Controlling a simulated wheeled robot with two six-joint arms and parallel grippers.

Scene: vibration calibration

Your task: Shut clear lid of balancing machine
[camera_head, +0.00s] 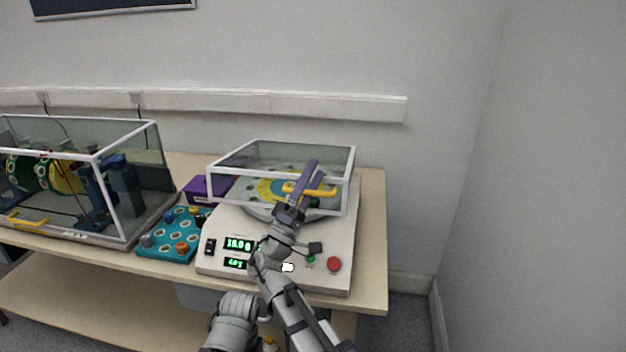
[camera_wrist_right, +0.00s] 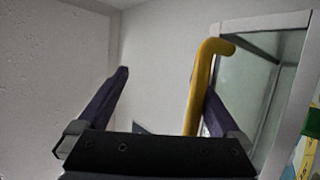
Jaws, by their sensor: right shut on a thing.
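The balancing machine (camera_head: 222,222) is a pale box with green displays on the table. Its clear lid (camera_head: 345,182), a white-framed box with a yellow handle (camera_head: 328,192) at the front, covers the round coloured disc (camera_head: 268,188). The lid looks low over the machine; I cannot tell whether its front edge touches. In the right wrist view the handle (camera_wrist_right: 199,90) stands beside the right finger, with the lid frame (camera_wrist_right: 268,22) behind.
A teal tray (camera_head: 160,250) with several knobs and a purple box (camera_head: 203,188) lie left of the machine. A larger clear case (camera_head: 125,160) stands further left. A red button (camera_head: 334,264) is on the machine's front right. Table edge and wall lie to the right.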

